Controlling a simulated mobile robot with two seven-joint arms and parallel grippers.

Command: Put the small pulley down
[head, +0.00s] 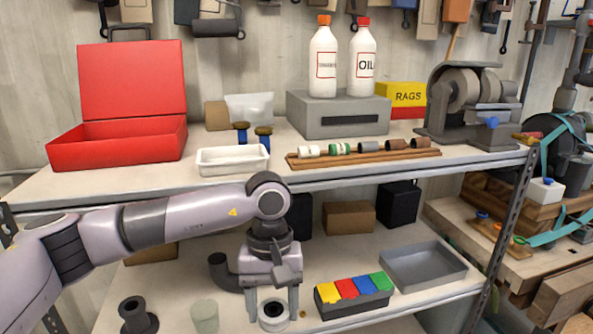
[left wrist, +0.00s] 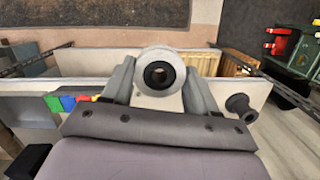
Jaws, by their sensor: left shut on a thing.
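My left gripper (head: 272,308) points down over the front of the lower shelf (head: 335,258), and its two fingers are shut on the small pulley (head: 272,323). The pulley is a pale grey ring with a dark centre. In the left wrist view the pulley (left wrist: 143,72) sits between the fingertips with its round face and hole towards the camera. I cannot tell whether the pulley touches the shelf. My right gripper is not in view.
Near the gripper stand a translucent cup (head: 205,317), a dark flanged spool (head: 134,316), a dark pipe elbow (head: 219,270) and a box with coloured tops (head: 353,294). A grey tray (head: 458,270) lies to the right. The upper shelf (head: 95,187) overhangs behind.

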